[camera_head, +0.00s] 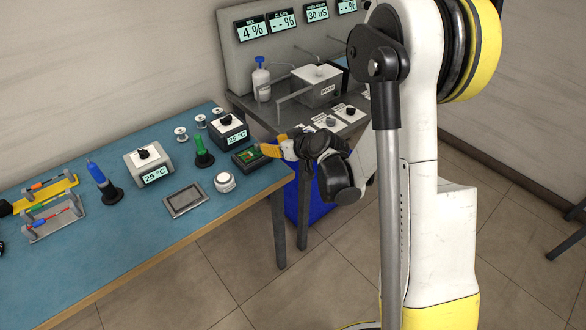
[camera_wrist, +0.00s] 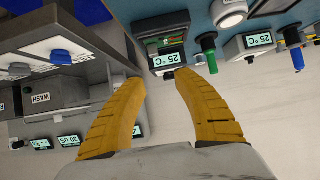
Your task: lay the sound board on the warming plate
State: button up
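A small green board (camera_head: 250,154) lies in a dark shallow tray at the right end of the blue table. It also shows at the top of the wrist view (camera_wrist: 165,44). Whether it is the sound one I cannot tell. A flat grey rectangular plate with a raised rim (camera_head: 185,200), likely the warming plate, lies bare near the table's front edge. My gripper (camera_head: 268,149) has yellow fingers close to the board's right side. In the wrist view, the fingers (camera_wrist: 160,82) are apart with nothing between them.
Two boxes with 25 °C displays (camera_head: 149,163) (camera_head: 230,132), a green-handled tool (camera_head: 203,151), a blue-handled tool (camera_head: 103,182) and a round white item (camera_head: 225,182) stand nearby. A wash station (camera_head: 318,86) and blue bin (camera_head: 305,195) are beyond the table's right end.

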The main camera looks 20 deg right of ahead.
jog(key=s+a+r+g, duration=0.2)
jog(key=s+a+r, duration=0.1)
jog(key=s+r, duration=0.55)
jog(key=s+r+m+g+h, duration=0.1)
jog(key=s+r+h, duration=0.1)
jog(key=s, duration=0.9)
jog(key=s+r+m+g+h, duration=0.1)
jog(key=s+r+m, duration=0.1)
jog(key=s, duration=0.9)
jog(key=shift+s+d+r+h, duration=0.25)
jog(key=shift+h, duration=0.15)
